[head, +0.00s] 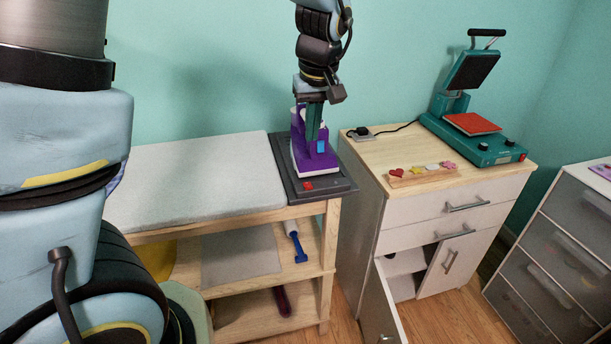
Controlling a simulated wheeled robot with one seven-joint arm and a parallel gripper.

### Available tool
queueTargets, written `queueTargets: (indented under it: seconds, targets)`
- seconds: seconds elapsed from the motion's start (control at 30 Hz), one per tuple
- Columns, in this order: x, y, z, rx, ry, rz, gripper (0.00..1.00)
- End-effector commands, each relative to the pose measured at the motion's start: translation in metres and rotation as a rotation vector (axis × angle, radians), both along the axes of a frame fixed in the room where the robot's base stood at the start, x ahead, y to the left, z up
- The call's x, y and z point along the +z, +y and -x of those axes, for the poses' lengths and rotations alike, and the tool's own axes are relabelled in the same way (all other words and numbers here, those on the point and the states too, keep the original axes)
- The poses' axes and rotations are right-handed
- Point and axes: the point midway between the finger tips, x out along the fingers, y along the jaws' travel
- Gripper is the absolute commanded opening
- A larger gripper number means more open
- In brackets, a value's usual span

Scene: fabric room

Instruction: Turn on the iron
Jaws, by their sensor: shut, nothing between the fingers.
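A purple iron (301,161) with a white soleplate edge stands on a dark grey iron base (334,185) at the right end of the ironing table. A light blue button (320,146) shows on the iron's side, and a red button (308,185) sits at the front of the base. My gripper (313,136) points down at the iron from above. Its green fingers are together with nothing between them, and overlap the iron's upper part in view. I cannot tell whether they touch it. My gripper hides part of the iron's handle.
The grey ironing pad (200,175) lies left of the base. A white cabinet (440,215) stands to the right, with a teal heat press (480,140) and small coloured shapes (422,172) on top. Its lower doors hang open. A drawer unit (560,250) is at far right.

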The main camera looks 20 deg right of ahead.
Motion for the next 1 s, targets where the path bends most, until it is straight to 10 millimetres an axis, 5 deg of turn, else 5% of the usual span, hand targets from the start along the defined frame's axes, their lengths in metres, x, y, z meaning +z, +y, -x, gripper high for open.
queueTargets:
  seconds: [0.27,0.73,1.0]
  targets:
    - [-0.011,0.000,-0.003,0.000,0.002,-0.003,0.00]
    - [-0.096,-0.001,-0.023,0.001,0.004,-0.004,0.00]
    - [-0.129,-0.001,-0.019,-0.001,0.002,-0.002,0.00]
